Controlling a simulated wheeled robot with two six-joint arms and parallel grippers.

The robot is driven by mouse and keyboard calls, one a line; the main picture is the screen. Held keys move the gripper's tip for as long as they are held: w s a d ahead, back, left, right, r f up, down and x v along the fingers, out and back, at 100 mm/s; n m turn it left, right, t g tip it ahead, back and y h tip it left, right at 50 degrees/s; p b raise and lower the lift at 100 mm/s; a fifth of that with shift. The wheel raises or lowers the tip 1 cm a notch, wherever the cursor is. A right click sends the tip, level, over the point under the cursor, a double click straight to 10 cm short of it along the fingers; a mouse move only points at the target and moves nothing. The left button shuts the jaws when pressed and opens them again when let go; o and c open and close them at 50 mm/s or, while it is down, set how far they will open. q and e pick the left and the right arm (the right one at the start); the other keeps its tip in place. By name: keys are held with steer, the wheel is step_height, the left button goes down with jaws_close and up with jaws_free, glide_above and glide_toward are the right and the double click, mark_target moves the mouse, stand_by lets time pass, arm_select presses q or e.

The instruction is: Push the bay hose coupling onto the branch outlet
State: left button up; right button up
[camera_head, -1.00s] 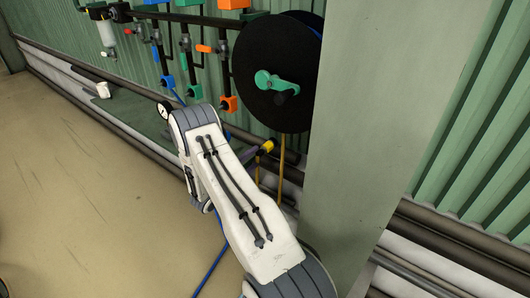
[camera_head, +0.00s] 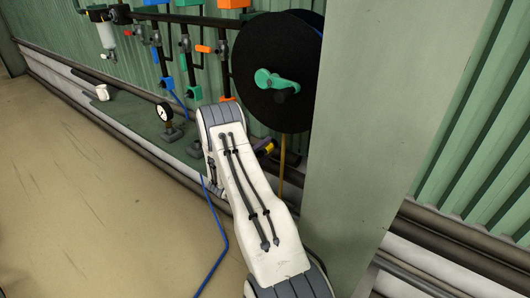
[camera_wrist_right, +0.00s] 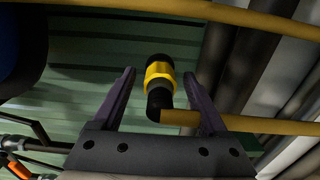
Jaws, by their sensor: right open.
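The hose coupling, black with a yellow collar, shows in the right wrist view (camera_wrist_right: 159,75) with a yellow hose leaving its lower end to the right. My right gripper (camera_wrist_right: 160,72) is open, with one dark finger on each side of the coupling and visible gaps between. In the head view my right arm hides most of that gripper and coupling. Branch pipes with valves end in a blue block (camera_head: 167,83), a green block (camera_head: 194,92) and an orange block (camera_head: 227,99), partly behind my arm. I cannot tell which is the named outlet. My left gripper is out of view.
A black hose reel (camera_head: 275,60) with a green crank hangs right of the branches. A wide green post (camera_head: 375,130) stands close right of my arm. A gauge (camera_head: 165,113) and a white cup-like object (camera_head: 102,92) stand on the ledge. A blue hose (camera_head: 218,225) reaches the clear floor.

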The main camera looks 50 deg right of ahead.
steer(key=shift+b, duration=0.55)
stand_by(0.5)
jaws_close()
stand_by(0.5)
